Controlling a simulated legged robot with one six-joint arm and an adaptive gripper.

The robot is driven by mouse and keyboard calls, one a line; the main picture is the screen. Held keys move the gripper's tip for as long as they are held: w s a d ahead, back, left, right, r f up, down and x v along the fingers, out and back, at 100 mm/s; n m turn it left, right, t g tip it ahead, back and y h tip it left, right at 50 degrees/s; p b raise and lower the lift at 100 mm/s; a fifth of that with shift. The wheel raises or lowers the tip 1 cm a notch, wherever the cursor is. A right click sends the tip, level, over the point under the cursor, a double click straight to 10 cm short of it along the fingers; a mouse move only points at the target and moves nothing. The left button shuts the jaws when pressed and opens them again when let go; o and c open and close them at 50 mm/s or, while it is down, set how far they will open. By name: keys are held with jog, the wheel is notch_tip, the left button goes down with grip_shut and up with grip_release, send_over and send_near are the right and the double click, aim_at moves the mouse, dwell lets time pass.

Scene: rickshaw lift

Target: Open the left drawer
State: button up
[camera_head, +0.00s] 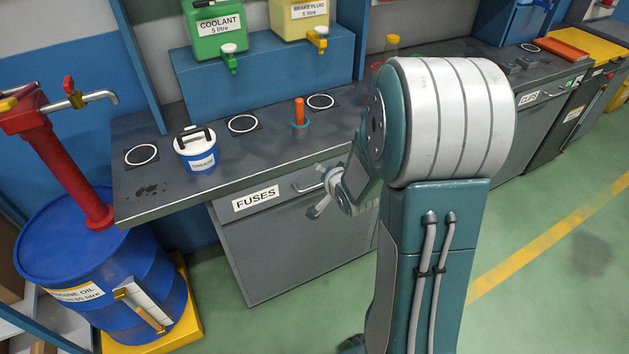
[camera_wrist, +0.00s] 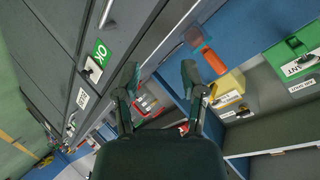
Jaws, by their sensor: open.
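The left drawer is the grey front labelled FUSES (camera_head: 285,240) under the dark worktop. My gripper (camera_head: 318,192) is in front of the right part of the drawer, close to the handle. In the wrist view my gripper (camera_wrist: 160,75) has its two fingers spread apart with nothing between them. The drawer looks shut. My arm hides its right side, and I cannot tell whether the fingers touch the handle.
A blue oil drum (camera_head: 95,265) stands at left. Green floor (camera_head: 560,250) is clear at right.

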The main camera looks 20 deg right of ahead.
notch_tip(320, 180, down, 8)
jog(key=d+m+t+y, duration=0.1)
jog(key=d+m+t, duration=0.1)
jog(key=m, duration=0.1)
jog(key=m+t+y, duration=0.1)
jog(key=m+t, duration=0.1)
jog(key=m, duration=0.2)
send_near(318, 184)
jog(key=w+f, duration=0.1)
jog(key=w, duration=0.2)
jog(key=w+f, duration=0.1)
jog(key=w, duration=0.6)
jog(key=shift+a+f, duration=0.15)
jog(key=shift+f, duration=0.25)
jog(key=shift+s, duration=0.1)
grip_shut()
